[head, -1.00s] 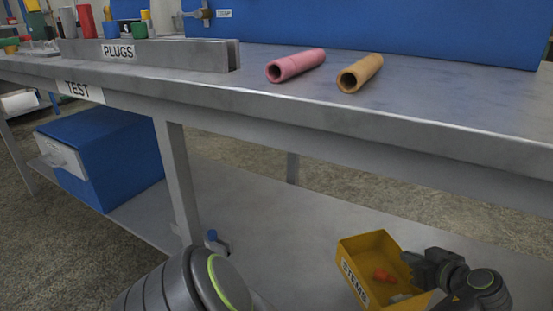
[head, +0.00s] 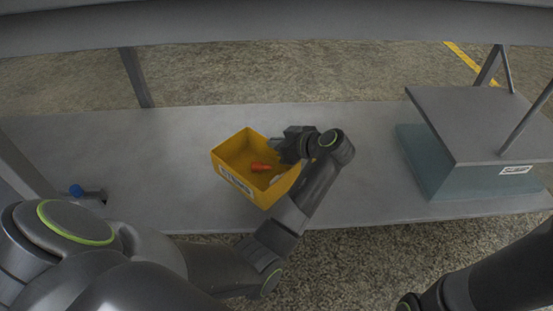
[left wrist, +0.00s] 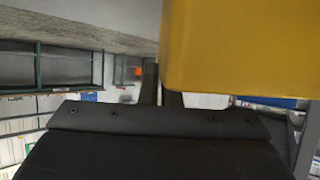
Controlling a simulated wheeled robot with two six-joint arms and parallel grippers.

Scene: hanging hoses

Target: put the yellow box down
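The yellow box (head: 237,183) is open-topped, with a label on its front wall and a small orange part (head: 261,167) and a pale piece inside. It is over the lower shelf (head: 170,135); I cannot tell whether its bottom touches the shelf. My left gripper (head: 284,150) is at the box's right side, shut on its wall, with the fingertips partly hidden. In the left wrist view the yellow box (left wrist: 240,50) fills the upper right, with its edge at the dark fingers. Part of my right arm shows at the lower right; its gripper is out of view.
A grey-topped block with glassy sides (head: 480,125) stands on the shelf at the right. A small blue-ended fitting (head: 88,192) lies at the shelf's left. The table edge (head: 270,25) runs overhead. Bare shelf lies left of the box and between box and block.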

